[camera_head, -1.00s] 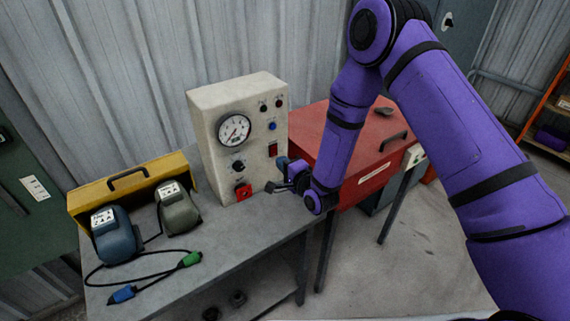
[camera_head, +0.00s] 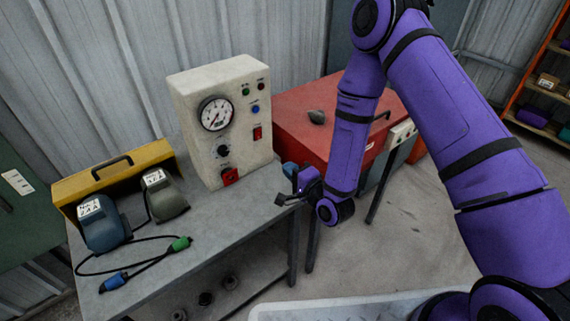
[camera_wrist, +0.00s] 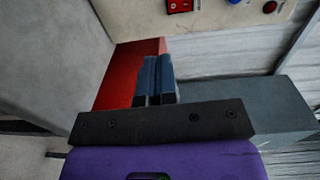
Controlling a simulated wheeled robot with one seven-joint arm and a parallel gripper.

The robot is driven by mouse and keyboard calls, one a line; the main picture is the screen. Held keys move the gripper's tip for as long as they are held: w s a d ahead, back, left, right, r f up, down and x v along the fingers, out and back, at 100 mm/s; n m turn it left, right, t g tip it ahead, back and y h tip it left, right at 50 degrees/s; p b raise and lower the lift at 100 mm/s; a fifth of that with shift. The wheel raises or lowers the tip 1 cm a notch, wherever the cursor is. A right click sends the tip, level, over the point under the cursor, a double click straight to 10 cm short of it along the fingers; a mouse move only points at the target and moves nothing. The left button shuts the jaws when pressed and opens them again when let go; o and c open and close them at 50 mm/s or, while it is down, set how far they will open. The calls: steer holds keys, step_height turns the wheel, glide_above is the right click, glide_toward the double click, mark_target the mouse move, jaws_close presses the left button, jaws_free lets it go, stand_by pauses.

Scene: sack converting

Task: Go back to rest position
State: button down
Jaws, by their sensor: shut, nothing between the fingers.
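My gripper (camera_head: 283,199) is at the end of my purple arm, above the right front edge of the grey bench (camera_head: 226,214). In the wrist view its two blue-grey fingers (camera_wrist: 154,97) lie side by side, shut, with nothing between them. The white control box (camera_head: 222,125) stands on the bench behind and left of the gripper. It carries a dial gauge, a knob, a red switch and small coloured buttons. The gripper is apart from the box.
A red chest (camera_head: 300,108) stands right of the bench, partly hidden by my arm. A yellow case (camera_head: 111,176), a blue device (camera_head: 101,224), a grey-green device (camera_head: 164,194) and cabled plugs lie on the bench's left. An orange shelf (camera_head: 545,75) is at far right; open floor lies between.

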stand_by(0.5)
steer(key=d+r+n+g+h, duration=0.1)
steer(key=d+r+n+h, duration=0.15)
steer(key=d+r, duration=0.45)
steer(key=w+d+r+n+g+h, duration=0.1)
steer(key=d+r+n+g+h, duration=0.15)
steer(key=r, duration=0.75)
steer(key=d+r+n+g+h, duration=0.1)
steer(key=d+r+n+h, duration=0.15)
steer(key=d+r, duration=0.45)
steer(key=s+d+r+n+g+h, duration=0.2)
steer(key=s+d+r, duration=0.3)
steer(key=s+r, duration=0.55)
steer(key=s+d+r+g, duration=0.1)
steer(key=s+d+r, duration=0.1)
steer(key=s, duration=0.7)
steer(key=s+d+r+n+g, duration=0.1)
steer(key=s+r+g, duration=0.1)
steer(key=s, duration=0.7)
steer(key=shift+s+d+r, duration=0.15)
steer(key=shift+d, duration=0.25)
steer(key=shift+n, duration=0.25)
